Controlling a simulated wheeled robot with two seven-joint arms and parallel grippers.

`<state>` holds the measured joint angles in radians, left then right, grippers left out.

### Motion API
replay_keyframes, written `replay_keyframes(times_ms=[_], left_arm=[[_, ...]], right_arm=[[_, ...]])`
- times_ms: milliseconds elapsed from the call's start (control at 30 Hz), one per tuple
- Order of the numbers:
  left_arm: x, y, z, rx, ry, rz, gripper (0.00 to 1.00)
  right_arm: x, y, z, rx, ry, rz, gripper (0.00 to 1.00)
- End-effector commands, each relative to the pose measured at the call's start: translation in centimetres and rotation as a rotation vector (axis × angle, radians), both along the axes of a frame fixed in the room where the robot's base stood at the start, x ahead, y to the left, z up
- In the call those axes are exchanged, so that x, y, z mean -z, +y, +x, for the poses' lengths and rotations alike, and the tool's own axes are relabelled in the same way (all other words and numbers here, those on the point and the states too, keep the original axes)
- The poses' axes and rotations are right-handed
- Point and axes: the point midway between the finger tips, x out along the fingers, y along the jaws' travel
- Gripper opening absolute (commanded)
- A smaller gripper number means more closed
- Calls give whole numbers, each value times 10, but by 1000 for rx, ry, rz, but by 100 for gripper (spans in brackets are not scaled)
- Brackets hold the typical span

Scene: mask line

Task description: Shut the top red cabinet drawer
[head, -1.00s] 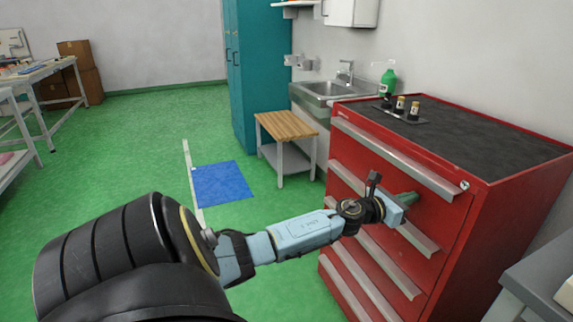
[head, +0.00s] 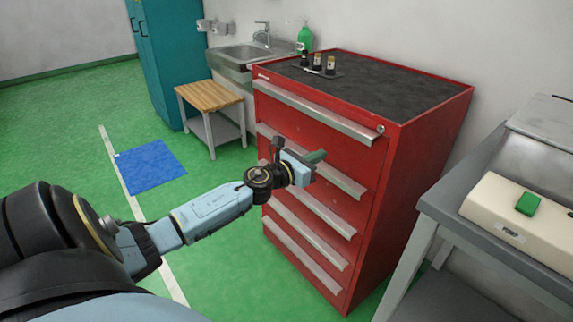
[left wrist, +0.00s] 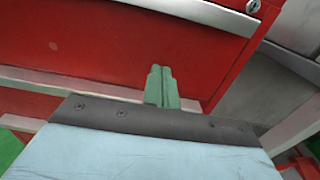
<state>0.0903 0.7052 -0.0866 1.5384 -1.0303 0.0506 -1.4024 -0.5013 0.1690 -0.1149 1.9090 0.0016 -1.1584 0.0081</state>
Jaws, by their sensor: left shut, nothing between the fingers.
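The red cabinet (head: 420,150) stands in the middle right of the head view. Its top drawer (head: 325,133) has a long metal handle (head: 315,112) and a lock at the right end. The drawer front looks about flush with the cabinet, with no visible gap. My left gripper (head: 317,157) is shut and empty, in front of the cabinet below the top handle. In the left wrist view its green fingers (left wrist: 161,88) are together before the red drawer face (left wrist: 140,45); I cannot tell whether they touch it. My right gripper is out of view.
Small dark bottles (head: 317,62) stand on the cabinet top. A grey bench (head: 450,210) with a cream box and green button (head: 528,203) is at the right. A wooden-topped stool (head: 210,97) and sink (head: 243,55) are behind left. Green floor is open at left.

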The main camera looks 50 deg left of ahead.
Motion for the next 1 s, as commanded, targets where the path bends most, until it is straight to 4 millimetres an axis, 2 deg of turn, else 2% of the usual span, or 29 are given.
replay_keyframes(times_ms=[200, 433, 633, 1000], left_arm=[[2, 2, -38, 2, 4, -1, 0], [2, 5, -66, 2, 3, -2, 0], [1, 6, -76, 2, 1, -1, 0], [2, 7, -76, 1, 2, -1, 0]], right_arm=[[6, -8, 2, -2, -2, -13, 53], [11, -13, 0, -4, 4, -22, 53], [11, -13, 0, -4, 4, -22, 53], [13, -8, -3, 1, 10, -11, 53]])
